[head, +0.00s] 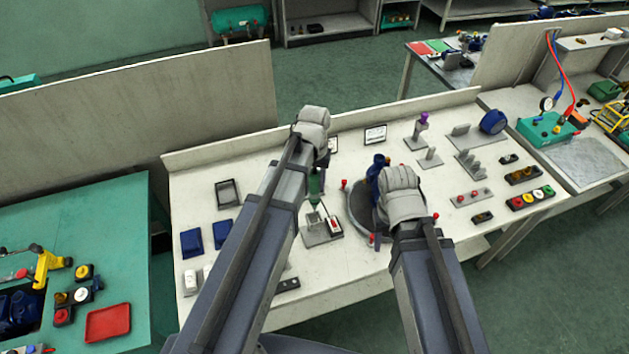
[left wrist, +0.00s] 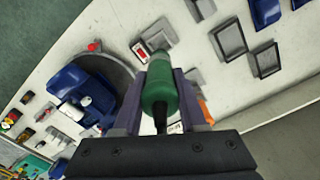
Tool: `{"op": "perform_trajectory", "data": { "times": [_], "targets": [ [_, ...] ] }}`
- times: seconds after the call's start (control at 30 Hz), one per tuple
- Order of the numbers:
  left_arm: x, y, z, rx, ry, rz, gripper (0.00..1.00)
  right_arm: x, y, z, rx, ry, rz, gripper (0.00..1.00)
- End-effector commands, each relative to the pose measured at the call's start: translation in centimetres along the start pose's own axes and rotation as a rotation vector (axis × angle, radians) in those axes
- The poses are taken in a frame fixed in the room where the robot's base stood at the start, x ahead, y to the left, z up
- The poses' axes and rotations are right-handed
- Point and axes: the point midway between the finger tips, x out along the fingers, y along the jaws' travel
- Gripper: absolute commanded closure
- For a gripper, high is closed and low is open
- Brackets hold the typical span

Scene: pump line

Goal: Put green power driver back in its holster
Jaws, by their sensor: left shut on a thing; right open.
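The green power driver (left wrist: 158,88) is held upright between the two fingers of my left gripper (left wrist: 160,104). In the head view the driver (head: 316,186) hangs below my left gripper (head: 315,168), above or just behind a small grey stand (head: 322,239) with a grey upright part, which looks like the holster. I cannot tell whether the driver's tip touches it. My right gripper (head: 402,212) is over the round turntable beside the blue pump (head: 378,165); its fingers are mostly hidden by the hand, and it is open.
A red and white switch (head: 335,224) sits on the stand's right side. The round grey turntable (head: 359,208) with red knobs is close on the right. Blue trays (head: 191,242) and a grey tray (head: 227,193) lie to the left. The back panel (head: 240,149) edges the white bench.

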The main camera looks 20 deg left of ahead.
Motion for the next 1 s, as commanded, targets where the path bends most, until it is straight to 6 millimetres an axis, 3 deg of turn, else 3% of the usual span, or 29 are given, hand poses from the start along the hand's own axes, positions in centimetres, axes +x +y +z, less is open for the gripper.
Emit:
{"op": "perform_trajectory", "data": {
  "times": [1.0],
  "targets": [
    [4.0,0.0,0.0,0.000,0.000,0.000,1.00,4.0,-0.3,-0.2,-0.008,0.000,0.002,0.50]
  ]
}}
